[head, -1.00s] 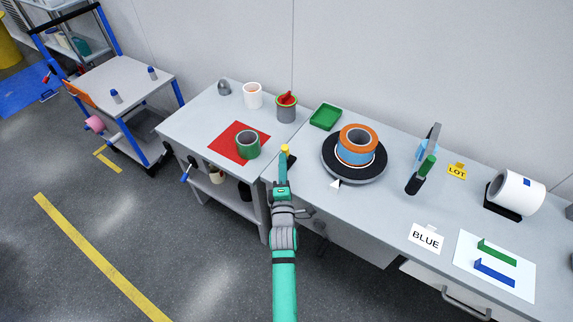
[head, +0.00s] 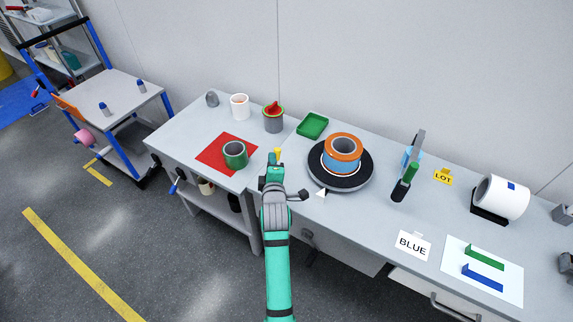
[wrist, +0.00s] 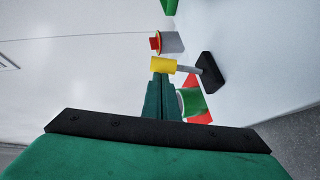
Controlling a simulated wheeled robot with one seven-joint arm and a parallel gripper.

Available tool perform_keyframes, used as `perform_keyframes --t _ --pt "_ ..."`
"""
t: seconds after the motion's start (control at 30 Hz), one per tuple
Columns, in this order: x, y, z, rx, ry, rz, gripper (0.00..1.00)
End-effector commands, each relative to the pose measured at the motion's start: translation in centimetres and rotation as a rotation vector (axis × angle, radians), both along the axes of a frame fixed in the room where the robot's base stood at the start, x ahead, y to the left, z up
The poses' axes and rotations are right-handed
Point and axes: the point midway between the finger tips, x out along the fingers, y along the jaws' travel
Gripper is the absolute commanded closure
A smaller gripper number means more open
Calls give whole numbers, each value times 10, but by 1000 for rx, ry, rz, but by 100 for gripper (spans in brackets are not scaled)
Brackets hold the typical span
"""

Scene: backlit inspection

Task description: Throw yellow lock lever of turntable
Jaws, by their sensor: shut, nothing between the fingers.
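The yellow lock lever shows its knob (head: 277,151) left of the turntable (head: 325,179), at the bench's left end. In the wrist view the lever has a yellow knob (wrist: 163,65), a grey stem and a black base (wrist: 210,73). The turntable is a dark disc carrying a roll with orange and blue parts (head: 343,149). My gripper (head: 275,166) is shut and empty, its fingertips right at the knob. In the wrist view the green fingers (wrist: 159,80) end against the knob's edge; I cannot tell whether they touch. The lever's base is mostly hidden in the head view.
On the left table are a red mat (head: 214,157) with a green-and-grey cup (head: 235,154), a white cup (head: 240,106) and a grey pot (head: 273,120). A green tray (head: 312,125) lies behind the lever. Bench space in front of the turntable is clear around a white pointer (head: 322,192).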

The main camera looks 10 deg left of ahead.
Motion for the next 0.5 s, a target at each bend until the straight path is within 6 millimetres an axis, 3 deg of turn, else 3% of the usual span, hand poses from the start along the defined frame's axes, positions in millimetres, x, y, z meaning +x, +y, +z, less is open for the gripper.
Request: perform_keyframes --t 0.5 --pt "19 -6 2 0 1 0 100"
